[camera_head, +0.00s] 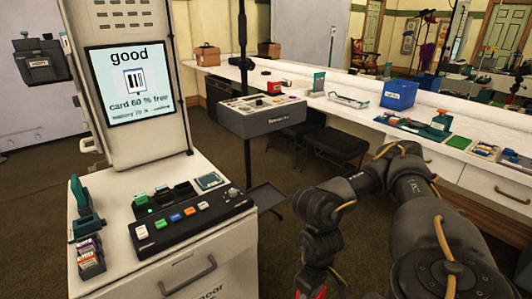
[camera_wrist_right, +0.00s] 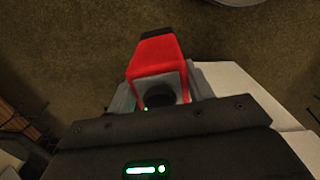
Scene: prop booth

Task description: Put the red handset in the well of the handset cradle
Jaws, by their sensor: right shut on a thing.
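The red handset (camera_wrist_right: 157,58) is in my right gripper (camera_wrist_right: 160,90), between its grey fingers in the right wrist view. Its far end is black, and a round dark part shows at its near end. In the head view only a small red bit of it (camera_head: 319,293) shows at the bottom edge, below my right arm. A dark unit with recesses and a green light (camera_head: 153,210), which looks like the handset cradle, sits on the white cabinet top, left of and apart from my right arm. Its well is too small to make out. My left gripper is out of view.
On the cabinet (camera_head: 118,262), a black button panel (camera_head: 190,222) lies in front of the cradle. A teal holder (camera_head: 84,222) stands left and a screen (camera_head: 128,84) rises behind. A grey console on a pole (camera_head: 262,115) stands beyond. A long counter with props runs along the right.

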